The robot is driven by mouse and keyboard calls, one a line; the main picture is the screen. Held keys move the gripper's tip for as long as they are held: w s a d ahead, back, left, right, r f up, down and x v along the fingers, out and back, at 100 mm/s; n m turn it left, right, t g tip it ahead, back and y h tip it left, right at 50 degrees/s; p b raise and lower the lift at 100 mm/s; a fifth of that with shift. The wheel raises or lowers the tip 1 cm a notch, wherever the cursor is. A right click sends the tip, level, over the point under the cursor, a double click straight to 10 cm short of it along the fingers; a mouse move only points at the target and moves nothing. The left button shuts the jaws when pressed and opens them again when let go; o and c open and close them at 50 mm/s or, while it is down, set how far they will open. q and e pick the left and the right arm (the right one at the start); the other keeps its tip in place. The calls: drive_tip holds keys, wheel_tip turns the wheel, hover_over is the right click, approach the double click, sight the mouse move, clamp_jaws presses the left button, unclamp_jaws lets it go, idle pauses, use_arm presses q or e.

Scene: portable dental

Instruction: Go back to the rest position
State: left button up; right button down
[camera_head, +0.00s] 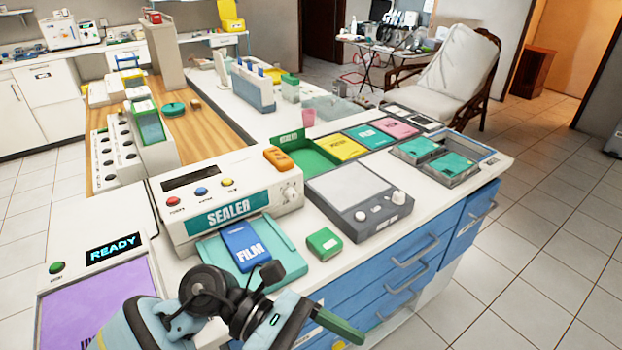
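My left arm comes in from the bottom left and bends over the front edge of the counter. Its end, by my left gripper (300,318), is low in the picture, in front of the sealer, and its fingers cannot be made out. A dark green bar (338,325) sticks out beside it; I cannot tell if it is held. A blue film pouch (248,250) lies on the teal tray (291,265) before the sealer (228,200). My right gripper is not in view.
A green box (324,243) and a grey device with knobs (359,199) stand right of the tray. A purple-topped unit (100,306) showing READY is at the left. Blue drawers (385,280) form the counter front. Tiled floor (540,240) at the right is clear.

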use_arm(q)
drive_tip(key=w+a+f+n+t+h, duration=0.1)
drive_tip(key=w+a+n+t+h, duration=0.15)
drive_tip(key=n+t, duration=0.95)
drive_tip(key=w+a+f+n+t+h, duration=0.25)
drive_tip(key=n+t, duration=0.45)
drive_tip(key=n, duration=0.9)
drive_tip(key=a+f+n+t+y, duration=0.4)
drive_tip(key=a+f+n+y, duration=0.3)
drive_tip(key=f+n+y, duration=0.6)
drive_tip(key=s+a+f+n+g+y, duration=0.2)
drive_tip(key=s+a+f+n+g, duration=0.25)
drive_tip(key=s+f+n, duration=0.4)
drive_tip(key=s+a+f+n+g+y, duration=0.2)
drive_tip(key=s+a+f+n+g, duration=0.3)
drive_tip(key=s+f, duration=0.65)
wheel_tip(320, 180, up, 8)
drive_tip(key=w+a+t+p, duration=0.1)
drive_tip(key=t+p, duration=0.1)
drive_tip(key=p, duration=0.1)
drive_tip(key=shift+w+a+n+p, duration=0.2)
drive_tip(key=shift+w+n+p, duration=0.1)
drive_tip(key=shift+n+p, duration=0.1)
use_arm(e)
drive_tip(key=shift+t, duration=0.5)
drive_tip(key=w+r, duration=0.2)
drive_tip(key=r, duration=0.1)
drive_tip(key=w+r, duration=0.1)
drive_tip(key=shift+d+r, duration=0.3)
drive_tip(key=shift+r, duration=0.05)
